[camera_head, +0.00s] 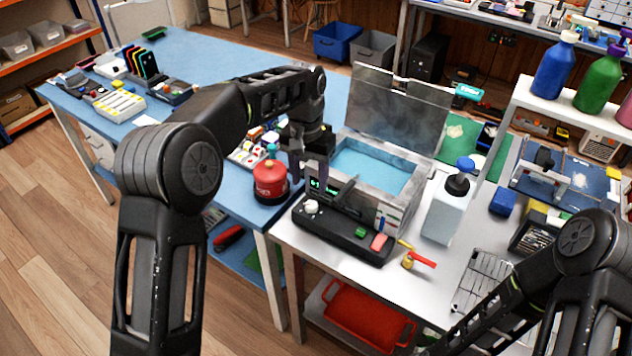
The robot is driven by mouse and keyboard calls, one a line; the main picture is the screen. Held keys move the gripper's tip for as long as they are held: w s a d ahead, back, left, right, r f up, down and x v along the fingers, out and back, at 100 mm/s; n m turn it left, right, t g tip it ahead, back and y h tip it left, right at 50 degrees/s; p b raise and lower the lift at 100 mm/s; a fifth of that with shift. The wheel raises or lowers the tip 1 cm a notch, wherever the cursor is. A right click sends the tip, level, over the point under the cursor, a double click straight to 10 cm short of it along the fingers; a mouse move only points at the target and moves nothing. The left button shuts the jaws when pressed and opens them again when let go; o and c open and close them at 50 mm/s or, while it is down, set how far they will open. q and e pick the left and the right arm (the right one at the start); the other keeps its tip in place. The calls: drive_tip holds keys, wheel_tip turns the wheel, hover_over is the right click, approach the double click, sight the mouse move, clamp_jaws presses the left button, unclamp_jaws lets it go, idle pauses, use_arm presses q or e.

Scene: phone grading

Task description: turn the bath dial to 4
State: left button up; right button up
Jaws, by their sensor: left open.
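The bath (415,192) is a grey open-topped tank of blue liquid with its clear lid (398,108) raised at the back. Its black control panel (340,232) faces the front, with a pale round dial (311,207) at the left end, a green button (361,232) and a red button (379,242). A small display (322,187) above the dial shows green digits too small to read surely. My left gripper (311,178) points down just above and behind the dial, open; I see no contact with the dial. My right arm comes in at lower right; its gripper is out of view.
A red gas canister (270,181) stands left of the panel on the blue table. A white bottle with a black and blue top (447,205) stands right of the bath. A wire rack (484,280) lies farther right.

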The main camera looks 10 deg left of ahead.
sight(311, 204)
use_arm(q)
drive_tip(key=shift+w, duration=0.3)
drive_tip(key=shift+s+r, duration=0.2)
drive_tip(key=shift+s, duration=0.1)
drive_tip(key=shift+w+f, duration=0.15)
drive_tip(key=shift+f, duration=0.3)
drive_tip(key=shift+d+f+p, duration=0.15)
drive_tip(key=shift+f+p, duration=0.45)
drive_tip(key=shift+f, duration=2.95)
drive_tip(key=shift+c, duration=0.5)
clamp_jaws()
